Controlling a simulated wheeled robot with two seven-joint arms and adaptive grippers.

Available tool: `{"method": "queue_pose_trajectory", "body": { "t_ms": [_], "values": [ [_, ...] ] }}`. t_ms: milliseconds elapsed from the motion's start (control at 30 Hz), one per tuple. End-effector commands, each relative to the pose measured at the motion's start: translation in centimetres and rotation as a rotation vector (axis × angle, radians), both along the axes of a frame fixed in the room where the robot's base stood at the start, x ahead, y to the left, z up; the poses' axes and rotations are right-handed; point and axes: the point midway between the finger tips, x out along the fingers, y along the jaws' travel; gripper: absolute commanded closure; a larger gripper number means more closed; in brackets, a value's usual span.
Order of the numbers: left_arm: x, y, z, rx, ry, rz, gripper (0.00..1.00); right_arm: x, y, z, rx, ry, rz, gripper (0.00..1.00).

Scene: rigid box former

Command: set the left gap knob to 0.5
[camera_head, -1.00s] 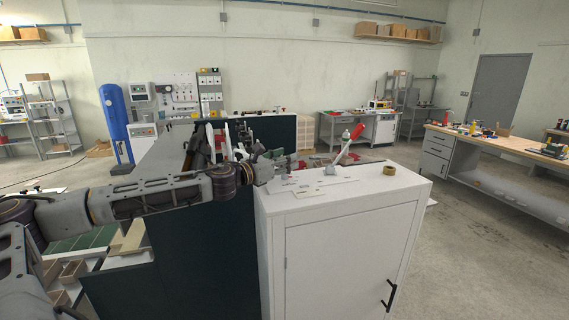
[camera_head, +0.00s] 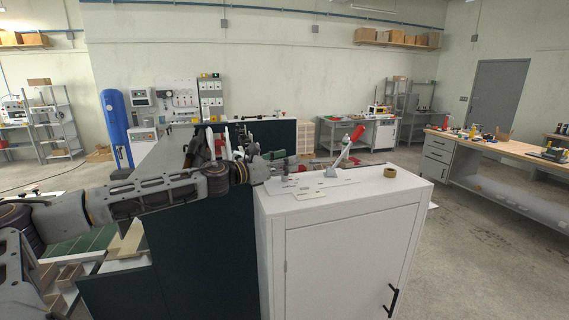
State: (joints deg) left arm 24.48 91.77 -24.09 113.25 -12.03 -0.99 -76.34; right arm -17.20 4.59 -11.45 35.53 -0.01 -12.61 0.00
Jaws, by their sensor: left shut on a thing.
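My left arm comes in from the left, over the dark green side of the machine. My left gripper (camera_head: 262,171) is small in the picture, at the machine's parts just behind the left end of the white cabinet top. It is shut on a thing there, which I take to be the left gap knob. The knob and its scale are hidden by the gripper and wrist, so I cannot read its setting. My right gripper is not in view.
The white cabinet (camera_head: 345,255) stands in front, with a tape roll (camera_head: 390,172) and flat pale pieces (camera_head: 305,187) on top. A wooden workbench (camera_head: 500,146) stands at the right, with open floor between.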

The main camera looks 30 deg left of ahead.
Motion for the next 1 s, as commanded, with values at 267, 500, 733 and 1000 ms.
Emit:
{"method": "queue_pose_trajectory", "body": {
  "t_ms": [267,500,733,1000],
  "values": [
    [0.02,0.06,0.13,-0.001,-0.002,-0.018,0.76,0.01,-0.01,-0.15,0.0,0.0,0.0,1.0],
    [0.04,0.1,0.06,-0.001,-0.001,-0.034,0.76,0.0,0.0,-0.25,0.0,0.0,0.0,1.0],
    [0.04,0.07,0.03,0.0,-0.001,-0.055,0.76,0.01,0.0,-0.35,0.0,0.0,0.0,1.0],
    [0.06,0.13,0.1,-0.002,-0.001,-0.094,0.76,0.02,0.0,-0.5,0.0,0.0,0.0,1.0]
  ]
}}
